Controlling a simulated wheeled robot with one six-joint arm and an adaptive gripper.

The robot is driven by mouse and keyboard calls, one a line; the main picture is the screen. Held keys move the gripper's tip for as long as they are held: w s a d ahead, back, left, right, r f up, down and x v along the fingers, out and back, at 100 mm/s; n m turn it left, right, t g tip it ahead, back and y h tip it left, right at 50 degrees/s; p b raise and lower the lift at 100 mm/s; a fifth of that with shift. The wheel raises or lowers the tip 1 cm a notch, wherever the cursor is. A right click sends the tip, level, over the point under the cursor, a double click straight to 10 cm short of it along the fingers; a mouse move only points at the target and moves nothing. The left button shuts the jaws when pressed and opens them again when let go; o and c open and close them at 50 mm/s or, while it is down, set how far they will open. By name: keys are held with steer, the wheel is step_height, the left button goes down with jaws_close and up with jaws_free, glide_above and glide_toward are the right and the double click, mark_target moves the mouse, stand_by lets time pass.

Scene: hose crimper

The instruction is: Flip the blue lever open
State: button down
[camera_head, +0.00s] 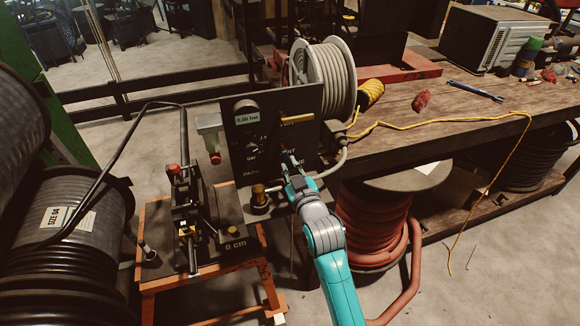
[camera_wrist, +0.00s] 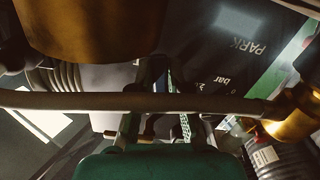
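My gripper (camera_head: 287,160) reaches up to the dark control panel (camera_head: 245,164) from below right, with its fingers at the panel's lower right part. In the wrist view the fingers (camera_wrist: 167,88) point at the panel, but a grey hose crosses in front of them. Their tips lie close together, and I cannot tell whether they are open, shut or holding something. A narrow blue strip (camera_wrist: 171,82) shows between the fingertips in the wrist view. It may be the blue lever or part of a finger. No blue lever stands out clearly in the head view.
A brass fitting (camera_head: 259,196) stands just left of my gripper. A grey hose (camera_head: 341,160) curves down on the right. A crimping machine (camera_head: 185,205) stands on an orange frame to the left. A wooden workbench (camera_head: 410,125) and a grey hose reel (camera_head: 327,78) are to the right.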

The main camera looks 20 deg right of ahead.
steer(key=shift+a, duration=0.1)
steer(key=shift+a+m, duration=0.25)
steer(key=shift+m, duration=0.55)
steer(key=shift+a+m, duration=0.2)
steer(key=shift+m, duration=0.6)
steer(key=c, duration=1.1)
jaws_free()
steer(key=s, duration=1.2)
steer(key=shift+f, duration=0.1)
